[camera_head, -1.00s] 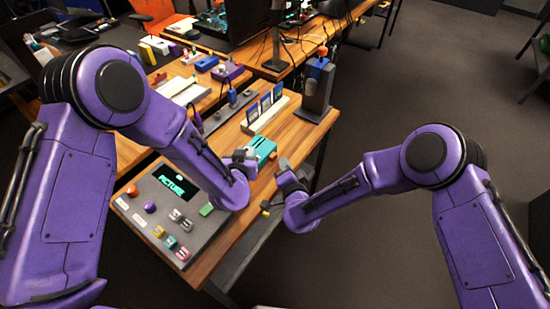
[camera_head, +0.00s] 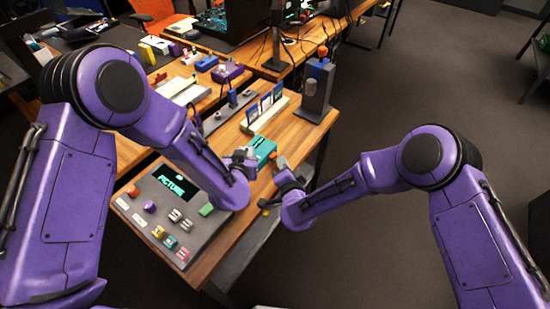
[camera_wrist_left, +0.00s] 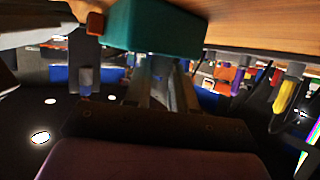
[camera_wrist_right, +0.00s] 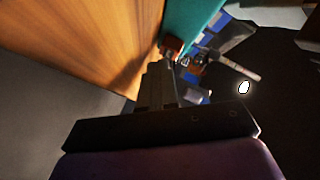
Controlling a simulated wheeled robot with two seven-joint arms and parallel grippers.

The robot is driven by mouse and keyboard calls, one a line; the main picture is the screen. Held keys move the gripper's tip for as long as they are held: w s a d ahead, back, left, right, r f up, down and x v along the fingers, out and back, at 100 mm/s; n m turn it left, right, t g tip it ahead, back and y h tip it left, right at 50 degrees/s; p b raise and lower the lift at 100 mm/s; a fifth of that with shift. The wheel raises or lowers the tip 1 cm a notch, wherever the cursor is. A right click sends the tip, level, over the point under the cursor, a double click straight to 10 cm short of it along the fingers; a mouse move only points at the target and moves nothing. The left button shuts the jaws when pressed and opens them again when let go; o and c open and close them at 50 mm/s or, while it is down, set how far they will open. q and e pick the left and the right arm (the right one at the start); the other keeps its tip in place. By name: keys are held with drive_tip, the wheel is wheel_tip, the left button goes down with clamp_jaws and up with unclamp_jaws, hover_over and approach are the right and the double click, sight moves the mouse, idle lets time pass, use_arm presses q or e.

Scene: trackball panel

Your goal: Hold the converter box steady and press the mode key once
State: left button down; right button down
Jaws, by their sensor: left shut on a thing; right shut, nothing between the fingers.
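The converter box (camera_head: 262,151) is a teal box on the wooden table, near its right edge. My left gripper (camera_head: 244,157) is shut on the box; the left wrist view shows the teal box (camera_wrist_left: 160,25) at its fingers. My right gripper (camera_head: 279,163) is shut and empty, close to the box's near right side. A small red-orange key, likely the mode key (camera_wrist_right: 172,45), shows at the box's side just beyond the right fingertips in the right wrist view. I cannot tell whether they touch. The red key also shows in the left wrist view (camera_wrist_left: 95,23).
A grey panel (camera_head: 150,205) with a screen reading "PICTURE" and several coloured keys lies left of the box. A pale rack (camera_head: 258,122) with blue cards and a dark stand (camera_head: 315,95) are behind it. Open floor lies right of the table.

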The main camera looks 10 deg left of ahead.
drive_tip(key=shift+w+a, duration=0.25)
drive_tip(key=shift+a, duration=0.2)
idle(0.5)
drive_tip(key=shift+d, duration=0.1)
drive_tip(key=shift+s+d, duration=0.45)
drive_tip(key=shift+d, duration=0.3)
drive_tip(key=s+d, duration=0.1)
drive_tip(key=d, duration=0.1)
drive_tip(key=s+d, duration=0.1)
drive_tip(key=d, duration=0.1)
drive_tip(key=shift+s+d, duration=0.2)
idle(0.8)
drive_tip(key=s+d+r, duration=0.2)
drive_tip(key=s+r, duration=0.2)
drive_tip(key=s, duration=0.3)
drive_tip(key=shift+s+d+r, duration=0.15)
drive_tip(key=shift+s+r, duration=0.05)
drive_tip(key=shift+r, duration=0.2)
